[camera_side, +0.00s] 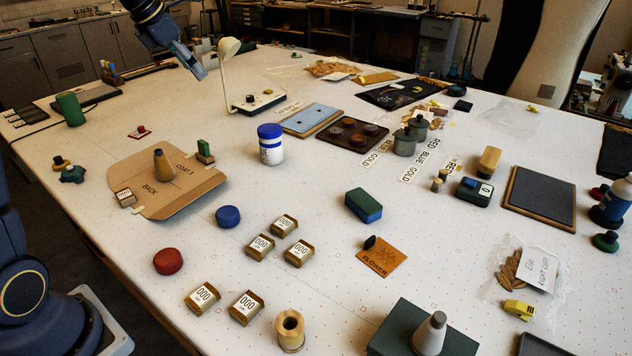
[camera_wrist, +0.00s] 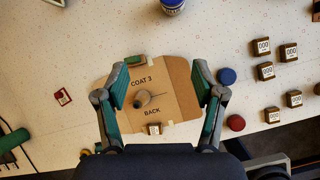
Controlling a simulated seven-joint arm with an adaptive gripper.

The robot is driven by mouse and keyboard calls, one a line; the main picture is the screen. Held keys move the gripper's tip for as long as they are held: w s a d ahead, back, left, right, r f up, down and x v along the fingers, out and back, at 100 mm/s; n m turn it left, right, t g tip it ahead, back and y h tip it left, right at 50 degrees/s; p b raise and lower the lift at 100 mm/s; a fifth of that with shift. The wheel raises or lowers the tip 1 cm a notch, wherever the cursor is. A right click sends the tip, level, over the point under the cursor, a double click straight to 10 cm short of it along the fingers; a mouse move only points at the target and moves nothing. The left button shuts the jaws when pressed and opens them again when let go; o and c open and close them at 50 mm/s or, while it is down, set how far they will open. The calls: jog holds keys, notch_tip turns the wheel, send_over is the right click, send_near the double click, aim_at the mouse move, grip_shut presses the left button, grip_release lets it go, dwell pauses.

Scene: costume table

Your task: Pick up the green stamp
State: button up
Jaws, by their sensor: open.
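In the wrist view the green stamp (camera_wrist: 134,60) shows at the cardboard's upper edge. My gripper (camera_wrist: 161,82) is open and empty, high above the cardboard, with its fingers framing it in the wrist view. The stamp appears between the fingers, nearer the left one. In the side view my gripper (camera_side: 198,70) hangs at the top left, well apart from the stamp.
A tan cone (camera_side: 161,166) stands mid-cardboard, and a small 000 block (camera_side: 125,198) sits at its near edge. A blue-lidded jar (camera_side: 270,146) and a white lamp (camera_side: 229,75) stand beyond the stamp. A blue disc (camera_side: 228,217) lies right of the cardboard.

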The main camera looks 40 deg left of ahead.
jog(key=a+f+n, duration=0.2)
jog(key=a+f, duration=0.5)
jog(key=a, duration=0.1)
jog(key=g, duration=0.1)
send_over(201, 142)
jog(key=s, duration=0.2)
jog(key=f, duration=1.2)
jog(key=shift+w+d+f, duration=0.2)
jog(key=shift+w+d, duration=0.05)
jog(key=x, duration=0.4)
jog(key=s+x, duration=0.1)
jog(key=x, duration=0.1)
jog(key=shift+w+a+f, duration=0.15)
jog(key=shift+a+f, duration=0.2)
jog(key=shift+a, duration=0.05)
jog(key=c, duration=1.2)
jog(key=shift+c, duration=0.3)
jog(key=shift+r, duration=0.15)
